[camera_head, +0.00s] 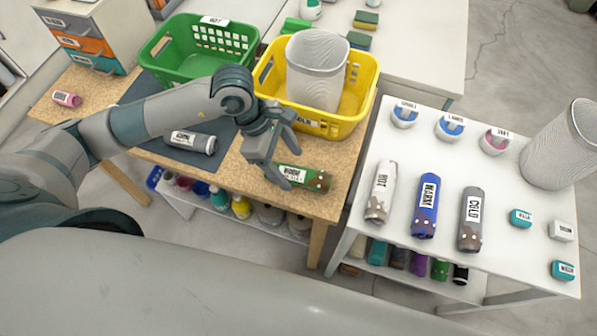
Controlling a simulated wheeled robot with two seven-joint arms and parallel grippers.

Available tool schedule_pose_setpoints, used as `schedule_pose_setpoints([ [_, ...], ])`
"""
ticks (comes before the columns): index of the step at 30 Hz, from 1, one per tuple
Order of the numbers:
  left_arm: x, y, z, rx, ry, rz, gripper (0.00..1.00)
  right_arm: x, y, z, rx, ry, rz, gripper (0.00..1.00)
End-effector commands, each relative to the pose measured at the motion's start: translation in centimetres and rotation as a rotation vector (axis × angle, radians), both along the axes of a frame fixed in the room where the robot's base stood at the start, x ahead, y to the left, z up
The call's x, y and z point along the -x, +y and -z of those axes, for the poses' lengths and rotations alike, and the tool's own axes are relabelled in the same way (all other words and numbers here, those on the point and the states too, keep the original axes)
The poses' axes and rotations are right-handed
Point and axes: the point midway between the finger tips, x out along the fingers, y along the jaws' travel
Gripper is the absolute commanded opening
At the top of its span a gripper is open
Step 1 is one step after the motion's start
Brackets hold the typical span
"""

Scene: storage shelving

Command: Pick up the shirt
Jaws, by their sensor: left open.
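A rolled green cloth bundle with a white label and brown spots (318,181), which looks like a rolled shirt, lies on the wooden table (235,172) near its right front edge. My left gripper (293,171) is open, with its fingers pointing down at the left end of this bundle. One finger overlaps that end in the picture; whether it touches cannot be told. A grey labelled roll (191,142) lies on a dark mat to the left. White (381,192), blue (426,205) and grey (471,219) rolls lie on the white table at right. My right gripper is not in view.
A yellow basket (343,125) holding a white mesh bin (317,70) stands just behind the gripper. A green basket (163,68) is at back left. The white table (400,268) also bears labelled cups, small boxes and another mesh bin (562,145). A gap separates the tables.

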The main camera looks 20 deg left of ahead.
Motion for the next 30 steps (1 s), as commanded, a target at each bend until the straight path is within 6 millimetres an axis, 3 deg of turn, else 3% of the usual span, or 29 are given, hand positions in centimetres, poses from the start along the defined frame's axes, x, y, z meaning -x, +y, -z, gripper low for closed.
schedule_pose_setpoints([
  [5, -0.4, -0.7, 1.6, -0.001, 0.005, -0.001, 0.66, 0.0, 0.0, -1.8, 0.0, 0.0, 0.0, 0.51],
  [12, -0.6, -1.5, 3.8, 0.0, 0.0, -0.001, 0.66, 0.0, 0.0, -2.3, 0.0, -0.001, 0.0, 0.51],
  [26, -0.6, -1.6, 4.0, 0.0, 0.0, -0.001, 0.66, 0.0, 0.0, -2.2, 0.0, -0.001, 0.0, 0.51],
  [27, -0.6, -1.5, 4.0, 0.0, 0.0, -0.001, 0.64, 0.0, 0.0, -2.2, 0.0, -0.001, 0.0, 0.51],
  [30, -0.6, -1.5, 4.0, 0.0, 0.0, -0.001, 0.4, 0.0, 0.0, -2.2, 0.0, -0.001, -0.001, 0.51],
])
